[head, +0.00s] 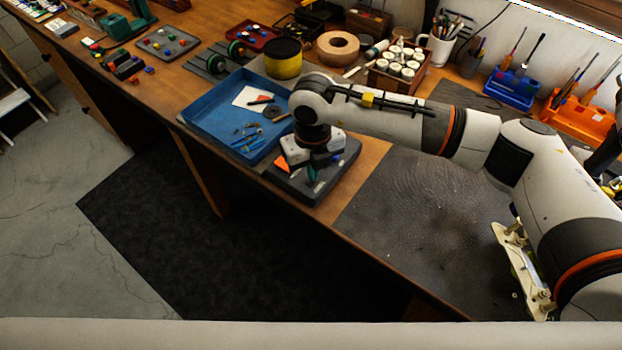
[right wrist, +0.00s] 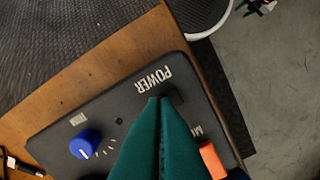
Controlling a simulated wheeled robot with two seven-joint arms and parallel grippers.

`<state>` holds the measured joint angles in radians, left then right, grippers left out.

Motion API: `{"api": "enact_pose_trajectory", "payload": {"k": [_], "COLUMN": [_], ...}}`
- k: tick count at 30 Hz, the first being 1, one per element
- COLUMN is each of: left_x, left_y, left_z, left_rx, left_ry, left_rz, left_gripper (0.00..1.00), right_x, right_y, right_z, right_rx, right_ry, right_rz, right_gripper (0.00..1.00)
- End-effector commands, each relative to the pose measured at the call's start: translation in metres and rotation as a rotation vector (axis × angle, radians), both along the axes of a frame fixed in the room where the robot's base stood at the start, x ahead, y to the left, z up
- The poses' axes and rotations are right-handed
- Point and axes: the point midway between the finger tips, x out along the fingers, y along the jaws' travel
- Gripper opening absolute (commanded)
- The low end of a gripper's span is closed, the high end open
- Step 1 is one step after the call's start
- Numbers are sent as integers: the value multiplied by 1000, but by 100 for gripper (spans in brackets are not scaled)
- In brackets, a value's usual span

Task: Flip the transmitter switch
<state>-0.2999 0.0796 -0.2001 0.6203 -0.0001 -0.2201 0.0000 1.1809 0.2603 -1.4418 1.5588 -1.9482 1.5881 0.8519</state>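The transmitter is a dark grey box (head: 327,189) at the bench's front edge, largely under my right arm in the head view. In the right wrist view its top panel (right wrist: 62,133) shows a blue knob (right wrist: 85,144), an orange part (right wrist: 212,160) and the white word POWER. A small black switch (right wrist: 176,94) sits beside that word. My right gripper (right wrist: 160,99) has teal fingers that look pressed together with nothing between them. Their tips are over the panel, close beside the switch; whether they touch it is unclear. My left gripper is not in view.
A blue tray (head: 205,107) with small tools lies just left of the transmitter. A yellow-and-black roll (head: 284,62) and a crate of white bottles (head: 396,78) stand behind. A dark mat (head: 420,220) covers the bench to the right, mostly clear.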

Motion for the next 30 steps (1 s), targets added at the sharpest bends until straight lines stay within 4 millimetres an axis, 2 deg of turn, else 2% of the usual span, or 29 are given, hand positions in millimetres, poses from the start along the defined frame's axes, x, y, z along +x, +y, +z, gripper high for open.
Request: {"api": "enact_pose_trajectory", "payload": {"k": [6,11,30], "left_x": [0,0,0], "left_y": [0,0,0], "left_z": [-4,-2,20], "left_rx": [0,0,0], "left_ry": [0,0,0], "left_rz": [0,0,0], "left_gripper": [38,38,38], "right_x": [-1,-1,0], "right_y": [0,0,0], "right_z": [-5,-2,49], "right_rx": [-1,-1,1], "right_ry": [2,3,0], "right_rz": [0,1,1], "right_gripper": [0,0,0]}}
